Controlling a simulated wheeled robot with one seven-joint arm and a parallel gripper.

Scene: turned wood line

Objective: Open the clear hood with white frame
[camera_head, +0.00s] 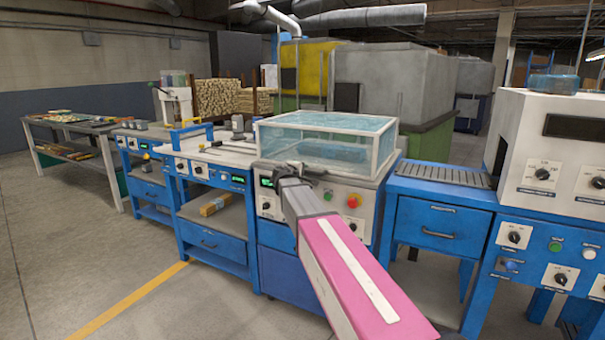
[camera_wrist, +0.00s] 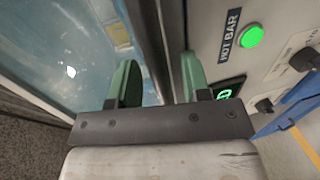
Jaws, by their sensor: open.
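The clear hood with white frame (camera_head: 326,124) sits on top of a blue and white machine in the middle of the head view. It is a box of see-through panels with pale edges, and it looks closed. In the head view the arm hides part of the machine front.
The machine front (camera_head: 337,196) below the hood has a red button, a green button and a display. A conveyor with rollers (camera_head: 447,174) and a white machine (camera_head: 540,150) stand to the right. Blue workbenches (camera_head: 210,222) stand to the left. The floor at the front left is clear.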

